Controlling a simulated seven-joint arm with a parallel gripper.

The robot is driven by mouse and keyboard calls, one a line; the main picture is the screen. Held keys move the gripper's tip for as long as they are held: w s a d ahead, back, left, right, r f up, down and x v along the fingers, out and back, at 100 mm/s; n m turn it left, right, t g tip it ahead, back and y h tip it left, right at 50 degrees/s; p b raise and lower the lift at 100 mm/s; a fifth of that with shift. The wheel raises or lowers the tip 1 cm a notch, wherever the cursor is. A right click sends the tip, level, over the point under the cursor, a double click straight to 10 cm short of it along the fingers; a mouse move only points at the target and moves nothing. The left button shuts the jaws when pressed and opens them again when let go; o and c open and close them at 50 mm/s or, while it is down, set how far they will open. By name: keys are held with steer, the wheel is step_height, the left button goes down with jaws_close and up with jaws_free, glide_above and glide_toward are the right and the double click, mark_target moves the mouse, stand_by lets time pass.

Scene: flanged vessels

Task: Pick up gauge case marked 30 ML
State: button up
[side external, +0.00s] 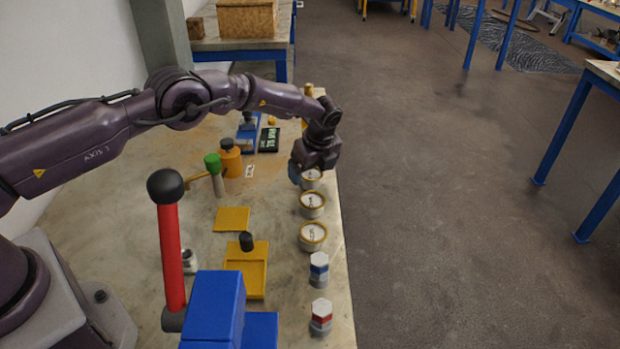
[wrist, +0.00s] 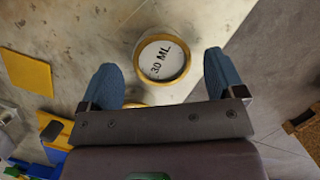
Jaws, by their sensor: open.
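The gauge case marked 30 ML (wrist: 162,60) is a round cup with a yellow rim and a white face, lying face up. In the wrist view it sits ahead of and between my fingers, apart from both. It appears to be the farthest case (side external: 311,174) of a row of three in the side view, partly covered by my gripper. The middle case (side external: 312,203) and the nearest case (side external: 313,236) look alike; their marks are too small to read. My gripper (wrist: 163,85) is open and empty, its blue fingers spread; it also shows in the side view (side external: 296,177).
The cases stand along the table's right edge, with floor beyond. Hex-topped pieces (side external: 319,265) stand nearer. A yellow plate (side external: 232,219), a yellow block with a black knob (side external: 257,278), a green-topped post (side external: 214,168) and an orange vessel (side external: 230,160) stand to the left.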

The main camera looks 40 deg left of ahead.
steer(key=shift+x, duration=0.9)
steer(key=shift+c, duration=0.2)
steer(key=c, duration=1.1)
